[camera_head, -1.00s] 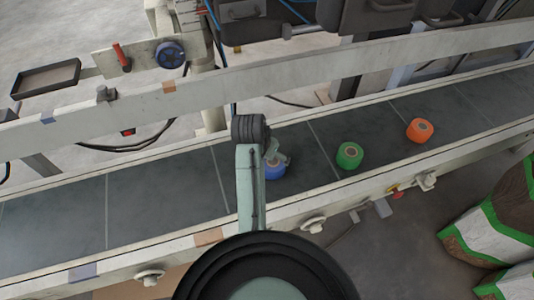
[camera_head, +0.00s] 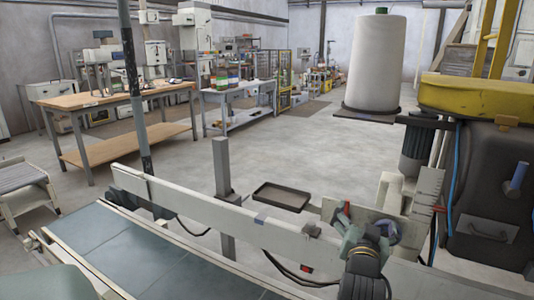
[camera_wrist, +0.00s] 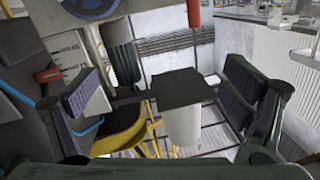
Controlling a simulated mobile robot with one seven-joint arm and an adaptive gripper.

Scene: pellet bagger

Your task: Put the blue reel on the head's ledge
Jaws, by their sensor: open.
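I cannot tell for sure which surface is the head's ledge. A shallow dark tray (camera_head: 282,197) lies behind the rail. A dark plate (camera_head: 367,116) carries a large white roll (camera_head: 377,62); the plate also shows in the wrist view (camera_wrist: 178,88), beyond the pads.
The conveyor belt (camera_head: 140,258) is bare where it shows, with a pale rail (camera_head: 225,221) along it. A dark machine (camera_head: 495,190) stands at right. Workbenches (camera_head: 120,98) stand far behind.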

